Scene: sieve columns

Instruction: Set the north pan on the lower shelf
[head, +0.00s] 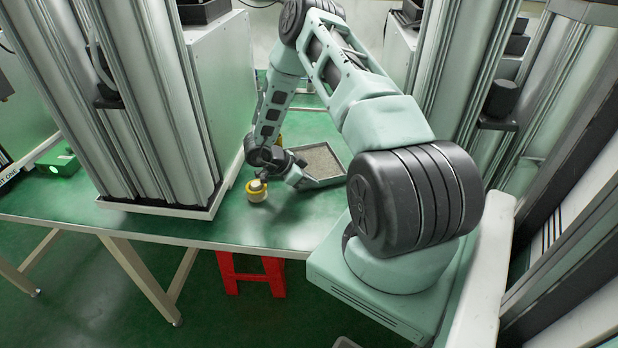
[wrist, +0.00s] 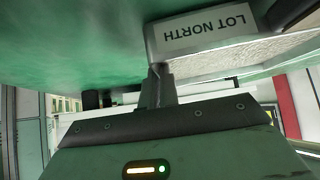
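The north pan is a shallow grey tray (head: 345,165) filled with grainy grey material, at the middle of the green table in the head view. In the wrist view its end wall (wrist: 200,32) carries an upside-down "LOT NORTH" label. My gripper (head: 294,176) is at the pan's near left corner. In the wrist view my fingers (wrist: 159,78) are close together at the pan's edge and appear shut on it. The fingertips are partly hidden by the wall. I cannot tell if the pan touches the table. I cannot make out which surface is the lower shelf.
A yellow and white round object (head: 256,191) stands on the green table (head: 230,228) beside my gripper. Tall metal columns (head: 150,110) rise at the left, and others (head: 465,60) at the right. A red stool (head: 250,272) is under the table. A green box (head: 58,163) lies far left.

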